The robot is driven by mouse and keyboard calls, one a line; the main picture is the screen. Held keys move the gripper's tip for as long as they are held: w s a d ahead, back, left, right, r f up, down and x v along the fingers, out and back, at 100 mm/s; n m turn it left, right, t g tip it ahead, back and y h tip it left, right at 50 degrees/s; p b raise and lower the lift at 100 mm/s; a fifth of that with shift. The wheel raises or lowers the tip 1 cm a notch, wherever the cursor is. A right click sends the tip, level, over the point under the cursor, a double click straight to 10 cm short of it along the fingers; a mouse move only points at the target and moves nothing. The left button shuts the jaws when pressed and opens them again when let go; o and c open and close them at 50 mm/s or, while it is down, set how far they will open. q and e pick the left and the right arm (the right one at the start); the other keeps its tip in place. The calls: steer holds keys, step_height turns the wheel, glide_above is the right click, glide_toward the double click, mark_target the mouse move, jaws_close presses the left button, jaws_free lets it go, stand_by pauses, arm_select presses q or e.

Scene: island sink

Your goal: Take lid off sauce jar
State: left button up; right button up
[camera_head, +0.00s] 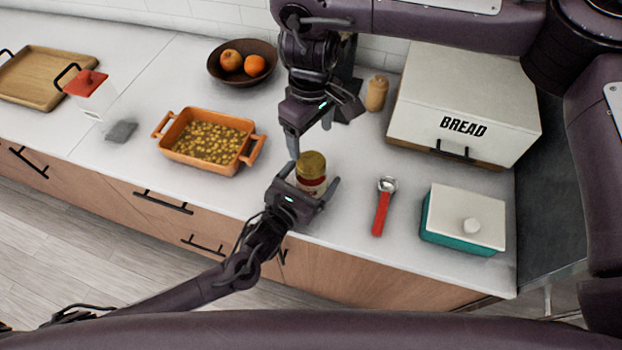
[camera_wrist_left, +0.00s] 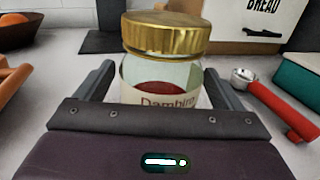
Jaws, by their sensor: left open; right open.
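The sauce jar (camera_head: 312,184) stands upright on the white counter near its front edge. Its gold lid (camera_head: 311,164) sits on top. In the left wrist view the jar (camera_wrist_left: 160,85) shows clear glass, red sauce and a label, with the gold lid (camera_wrist_left: 166,33) on it. My left gripper (camera_head: 308,186) is open, with its fingers on either side of the jar's body. I cannot tell whether they touch it. My right gripper (camera_head: 311,146) is open and points down, above and just behind the lid, apparently apart from it.
A red-handled tool (camera_head: 381,212) and a teal box with a white lid (camera_head: 464,218) lie to the right. An orange dish (camera_head: 208,141) stands to the left. A bread box (camera_head: 464,105), a wooden shaker (camera_head: 376,93) and a fruit bowl (camera_head: 242,63) are behind.

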mark_target(311, 162)
arm_select(q)
steer(key=c, duration=0.9)
arm_select(e)
steer(key=shift+w+d, duration=0.1)
arm_select(q)
steer(key=c, duration=1)
arm_select(e)
steer(key=shift+m, duration=0.3)
arm_select(q)
jaws_close()
arm_select(e)
steer(key=m, duration=0.3)
steer(key=shift+f+m, duration=0.15)
steer(key=shift+m, duration=0.25)
steer(key=shift+f, duration=3.9)
